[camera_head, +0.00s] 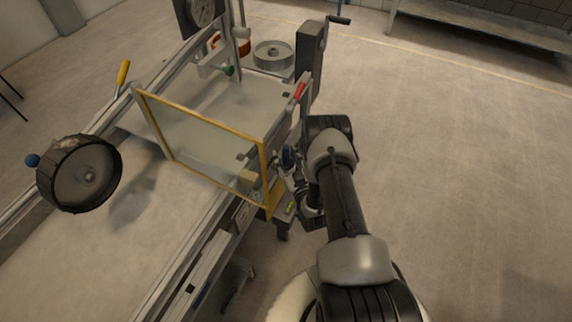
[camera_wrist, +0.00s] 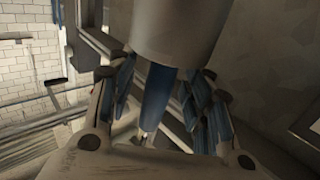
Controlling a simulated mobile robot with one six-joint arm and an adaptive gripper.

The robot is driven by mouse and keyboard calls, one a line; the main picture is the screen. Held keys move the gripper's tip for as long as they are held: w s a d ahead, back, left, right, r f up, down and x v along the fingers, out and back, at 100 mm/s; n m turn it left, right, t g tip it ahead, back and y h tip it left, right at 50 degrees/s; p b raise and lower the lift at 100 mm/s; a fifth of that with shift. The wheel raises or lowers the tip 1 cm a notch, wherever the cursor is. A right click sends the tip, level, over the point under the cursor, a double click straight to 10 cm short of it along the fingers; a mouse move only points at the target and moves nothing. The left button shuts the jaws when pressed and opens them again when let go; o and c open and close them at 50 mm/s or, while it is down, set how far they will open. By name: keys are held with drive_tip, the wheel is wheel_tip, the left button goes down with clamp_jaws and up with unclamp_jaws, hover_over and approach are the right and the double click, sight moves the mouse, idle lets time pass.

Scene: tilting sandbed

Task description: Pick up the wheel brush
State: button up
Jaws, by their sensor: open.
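My gripper (camera_head: 287,164) is beside the right side rail of the sandbed, close to the gold-framed pane. In the wrist view, its fingers with blue pads (camera_wrist: 165,72) stand apart. A slim blue bar (camera_wrist: 155,98) lies between them, below a thick pale grey cylinder (camera_wrist: 178,30); I cannot tell whether either belongs to the wheel brush. No contact with the finger pads is clear. A small tan block (camera_head: 248,176) shows by the pane's lower right corner; I cannot tell whether it is part of the brush.
The gold-framed clear pane (camera_head: 203,122) stands across the sandbed (camera_head: 150,235). A red handle (camera_head: 299,93) and a dark post (camera_head: 309,62) stand close behind my arm. The floor (camera_head: 460,170) at right is clear.

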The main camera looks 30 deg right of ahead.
drive_tip(key=shift+c, duration=0.6)
clamp_jaws()
